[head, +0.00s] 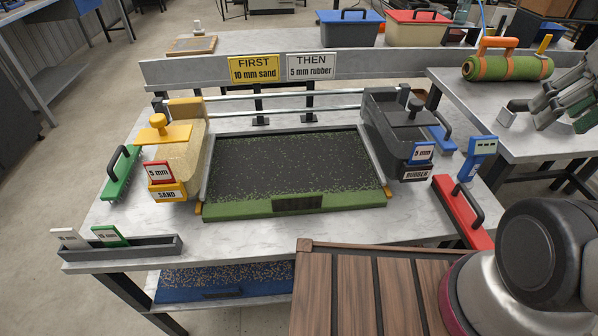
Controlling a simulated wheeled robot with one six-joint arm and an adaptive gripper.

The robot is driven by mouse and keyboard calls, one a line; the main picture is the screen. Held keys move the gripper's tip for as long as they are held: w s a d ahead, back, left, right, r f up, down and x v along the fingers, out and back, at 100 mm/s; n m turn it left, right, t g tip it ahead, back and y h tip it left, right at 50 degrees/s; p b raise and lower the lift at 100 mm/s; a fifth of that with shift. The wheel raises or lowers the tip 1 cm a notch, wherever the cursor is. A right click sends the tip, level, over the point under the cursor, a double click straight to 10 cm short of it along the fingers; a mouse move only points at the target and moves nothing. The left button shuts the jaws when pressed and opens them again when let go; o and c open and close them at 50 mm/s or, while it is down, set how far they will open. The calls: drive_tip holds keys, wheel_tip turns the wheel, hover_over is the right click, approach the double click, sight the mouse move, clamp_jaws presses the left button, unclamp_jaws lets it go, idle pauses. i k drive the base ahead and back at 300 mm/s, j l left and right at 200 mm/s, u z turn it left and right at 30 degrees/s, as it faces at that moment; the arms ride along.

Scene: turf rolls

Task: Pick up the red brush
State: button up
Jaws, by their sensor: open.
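The red brush (463,212) has a red block body and a black arched handle. It lies at the right front edge of the grey table, to the right of the green-edged turf tray (290,207). My gripper (570,108) is partly in view at the right edge of the head view, over the right-hand bench. It is open, and no object shows between its fingers. It is well apart from the red brush, behind and to the right of it. Part of my arm stands at the lower right, close to the brush's near end.
A blue handheld gauge (477,157) stands just behind the brush. The grey rubber hopper (396,135) and yellow sand hopper (172,155) flank the tray. A green brush (121,172) lies at the left. A turf roll (507,67) lies on the right bench. A brown slatted surface (365,290) is in front.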

sight(469, 227)
drive_tip(key=k+j+z, duration=0.25)
drive_tip(key=z, duration=0.15)
drive_tip(key=k+j+z, duration=0.4)
drive_tip(key=i, duration=0.1)
